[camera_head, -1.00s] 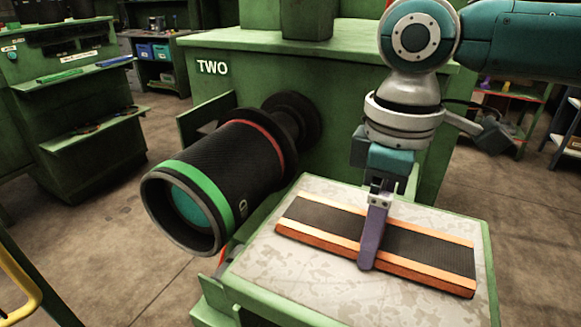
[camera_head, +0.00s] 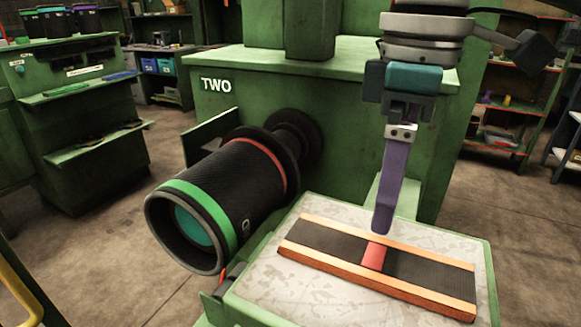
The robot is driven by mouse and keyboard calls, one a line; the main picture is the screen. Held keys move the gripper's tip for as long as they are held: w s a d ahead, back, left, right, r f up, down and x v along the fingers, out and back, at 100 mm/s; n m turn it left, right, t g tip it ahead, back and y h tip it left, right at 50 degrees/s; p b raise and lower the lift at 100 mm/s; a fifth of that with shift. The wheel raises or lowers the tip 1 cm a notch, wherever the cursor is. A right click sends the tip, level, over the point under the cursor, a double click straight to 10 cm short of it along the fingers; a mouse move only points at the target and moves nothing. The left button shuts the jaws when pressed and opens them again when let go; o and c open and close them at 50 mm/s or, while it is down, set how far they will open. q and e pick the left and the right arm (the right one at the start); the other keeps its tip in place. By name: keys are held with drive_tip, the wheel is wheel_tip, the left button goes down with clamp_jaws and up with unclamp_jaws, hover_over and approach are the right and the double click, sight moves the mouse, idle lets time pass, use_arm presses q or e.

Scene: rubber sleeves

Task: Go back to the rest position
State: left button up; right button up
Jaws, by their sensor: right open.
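My right gripper (camera_head: 382,228) hangs from the upper right with its purple finger pointing down. It is open, and its tip is above the dark strip (camera_head: 330,239) with orange edges and a red middle band. That strip lies flat on the pale top of a green stand (camera_head: 262,283). A black ribbed sleeve (camera_head: 228,190) with a green ring and a red ring sits on a dark round mount of the machine, left of the gripper and apart from it. My left gripper is out of view.
The green machine marked TWO (camera_head: 235,100) stands behind the stand. A green shelved cabinet (camera_head: 80,130) with dark containers on top is at the far left. Red-edged shelves (camera_head: 510,110) stand at the back right. A yellow rail (camera_head: 18,290) is at the lower left.

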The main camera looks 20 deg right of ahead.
drive_tip(key=shift+n+t+y, duration=0.5)
drive_tip(key=shift+y, duration=0.4)
drive_tip(key=s+a+f, duration=0.1)
drive_tip(key=a, duration=0.1)
drive_tip(key=s+a+f+p, duration=0.1)
drive_tip(key=a, duration=0.2)
drive_tip(key=s+a+f, duration=0.2)
drive_tip(key=a, duration=0.1)
drive_tip(key=shift+a+f+p, duration=0.1)
drive_tip(key=shift+p, duration=0.3)
drive_tip(key=s+a+f+m+t+y+p, duration=0.1)
drive_tip(key=s+a, duration=0.2)
drive_tip(key=s+d+m+t+h+p, duration=0.25)
drive_tip(key=s+d+m, duration=0.35)
drive_tip(key=s+d, duration=0.3)
wheel_tip(320, 180, up, 38)
drive_tip(key=a+p, duration=0.1)
drive_tip(key=p, duration=3.6)
drive_tip(key=shift+s+a+f+g, duration=0.25)
drive_tip(key=shift+a+g, duration=0.05)
drive_tip(key=shift+g, duration=0.15)
